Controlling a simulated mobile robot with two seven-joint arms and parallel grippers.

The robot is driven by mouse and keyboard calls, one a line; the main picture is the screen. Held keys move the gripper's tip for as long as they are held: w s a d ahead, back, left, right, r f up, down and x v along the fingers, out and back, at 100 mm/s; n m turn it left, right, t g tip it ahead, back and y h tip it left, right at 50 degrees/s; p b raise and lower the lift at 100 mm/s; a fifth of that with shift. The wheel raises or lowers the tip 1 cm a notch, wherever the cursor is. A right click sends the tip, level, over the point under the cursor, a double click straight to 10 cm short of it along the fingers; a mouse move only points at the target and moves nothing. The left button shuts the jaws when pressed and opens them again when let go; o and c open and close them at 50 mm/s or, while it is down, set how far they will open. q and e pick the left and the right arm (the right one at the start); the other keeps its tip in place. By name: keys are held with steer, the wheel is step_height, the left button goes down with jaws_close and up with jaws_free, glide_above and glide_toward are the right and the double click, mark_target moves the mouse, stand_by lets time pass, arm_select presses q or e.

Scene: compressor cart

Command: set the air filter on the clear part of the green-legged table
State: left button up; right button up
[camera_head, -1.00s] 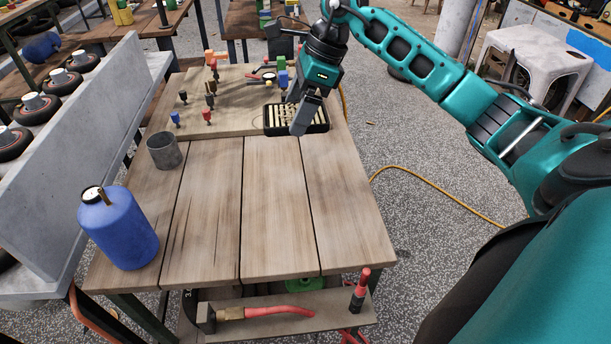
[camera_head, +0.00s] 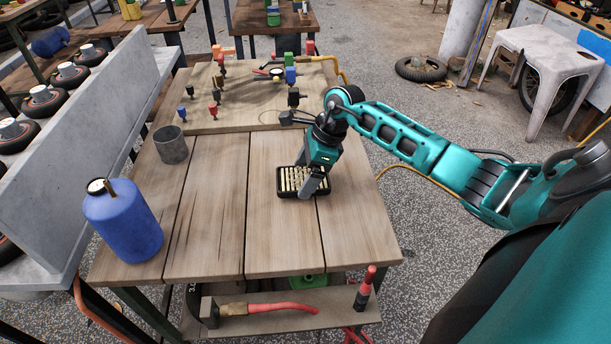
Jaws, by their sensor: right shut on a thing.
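The air filter (camera_head: 288,180) is a small black-framed tray with cream pleats. My right gripper (camera_head: 312,184) is shut on it at its right part, coming from above. The filter is over the bare planks at the back right of the green-legged table (camera_head: 213,235), level and on or very close to the wood; I cannot tell whether it touches. The gripper hides part of its right side. My left gripper is not in view.
A raised board (camera_head: 240,105) with several coloured fittings covers the table's back. A grey cup (camera_head: 171,145) and a blue canister (camera_head: 124,222) stand along the left edge. The middle and front planks are bare.

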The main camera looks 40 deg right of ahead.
steer(key=shift+f, duration=0.55)
steer(key=shift+f, duration=0.15)
steer(key=o, duration=0.9)
steer(key=shift+d+r, duration=0.1)
steer(key=shift+r, duration=0.35)
steer(key=v, duration=1.1)
steer(key=shift+r, duration=0.25)
steer(key=shift+s, duration=0.15)
